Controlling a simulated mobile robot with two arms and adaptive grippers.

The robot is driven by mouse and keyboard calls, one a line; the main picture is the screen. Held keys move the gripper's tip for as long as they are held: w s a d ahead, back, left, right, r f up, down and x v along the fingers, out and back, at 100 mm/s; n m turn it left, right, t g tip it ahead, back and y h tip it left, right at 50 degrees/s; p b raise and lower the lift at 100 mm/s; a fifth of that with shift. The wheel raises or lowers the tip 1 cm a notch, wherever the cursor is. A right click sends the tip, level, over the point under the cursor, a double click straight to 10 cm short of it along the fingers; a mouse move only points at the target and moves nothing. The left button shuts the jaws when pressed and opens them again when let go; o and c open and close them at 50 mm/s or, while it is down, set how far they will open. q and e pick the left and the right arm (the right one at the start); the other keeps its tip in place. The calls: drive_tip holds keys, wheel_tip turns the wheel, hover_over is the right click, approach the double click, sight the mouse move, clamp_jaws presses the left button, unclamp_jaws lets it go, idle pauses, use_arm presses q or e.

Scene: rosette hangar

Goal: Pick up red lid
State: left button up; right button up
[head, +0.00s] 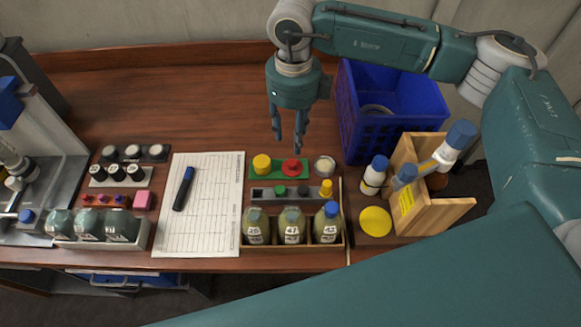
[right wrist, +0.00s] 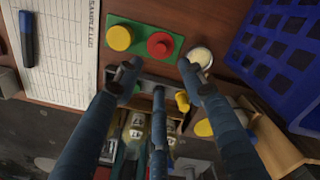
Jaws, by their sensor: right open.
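The red lid (head: 291,168) sits on the right part of a green tray (head: 272,175), with a yellow lid (head: 262,163) to its left. In the right wrist view the red lid (right wrist: 161,45) lies just beyond my fingertips. My right gripper (head: 287,143) points down above the table, a little behind the red lid in the head view. Its fingers are spread apart with nothing between them, and they are apart from the lid. The open right gripper also shows in the right wrist view (right wrist: 158,82). My left gripper is not in view.
A blue crate (head: 345,115) stands right of my gripper. A small round pale-topped container (head: 324,166) sits right of the green tray. A grey strip (head: 262,193) with small items and a rack of labelled bottles (head: 292,228) lie in front. The table behind the tray is clear.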

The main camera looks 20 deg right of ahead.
drive_tip(key=f, duration=0.1)
drive_tip(key=p, duration=0.2)
hover_over(292, 162)
drive_tip(key=f, duration=0.4)
drive_tip(key=shift+s+f, duration=0.15)
drive_tip(key=shift+s, duration=0.1)
drive_tip(key=shift+f, duration=0.4)
drive_tip(key=f+p, duration=0.2)
drive_tip(key=f, duration=0.3)
drive_tip(key=shift+w+f, duration=0.2)
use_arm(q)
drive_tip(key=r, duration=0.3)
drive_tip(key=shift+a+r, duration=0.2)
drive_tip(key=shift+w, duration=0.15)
use_arm(e)
drive_tip(key=c, duration=0.9)
